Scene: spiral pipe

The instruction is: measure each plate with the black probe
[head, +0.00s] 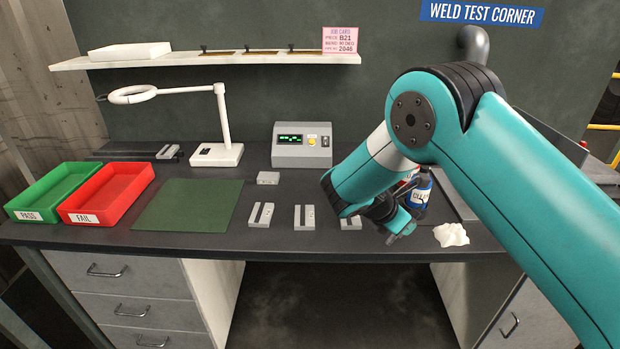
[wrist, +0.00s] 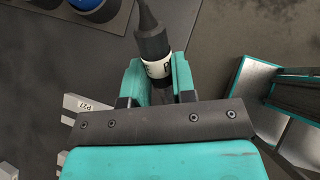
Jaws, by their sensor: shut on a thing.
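My gripper (head: 393,232) is above the bench's front edge, right of the plates. In the wrist view my gripper (wrist: 157,78) is shut on the black probe (wrist: 152,46), which has a dark tapered tip and a white labelled band. Three grey plates, a left one (head: 260,215), a middle one (head: 304,217) and a right one (head: 350,223), lie in a row on the bench; my arm partly covers the right one. A plate marked P27 (wrist: 88,104) shows beside the gripper in the wrist view. The probe tip appears clear of the plates.
A grey meter (head: 302,146) with a green display stands behind the plates, with a small grey block (head: 268,178) before it. A green mat (head: 188,206), red FAIL tray (head: 106,194), green PASS tray (head: 52,192) and lamp (head: 217,153) are left. A bottle (head: 421,190) and white rag (head: 451,235) are right.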

